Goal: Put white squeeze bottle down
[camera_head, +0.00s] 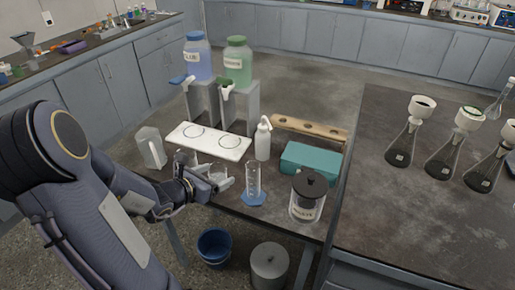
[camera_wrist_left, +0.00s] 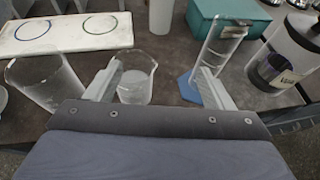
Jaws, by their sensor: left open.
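The white squeeze bottle (camera_head: 263,141) stands upright on the table, in front of the wooden rack and right of the white board. Its lower part shows at the top of the left wrist view (camera_wrist_left: 161,15). My left gripper (camera_head: 222,180) is open, low over the table's front part, apart from the bottle and nearer the front edge. In the left wrist view the bottle lies beyond the spread fingers (camera_wrist_left: 160,80). A glass beaker (camera_wrist_left: 137,78) shows between the fingers there; I cannot tell whether they touch it. My right gripper is not in view.
A graduated cylinder (camera_head: 253,182) on a blue foot stands close right of my left gripper. A lidded jar (camera_head: 307,196), a teal box (camera_head: 310,160) and the wooden rack (camera_head: 309,129) are farther right. The white board (camera_head: 209,141) with two circles has clear room. A pitcher (camera_head: 151,148) stands left.

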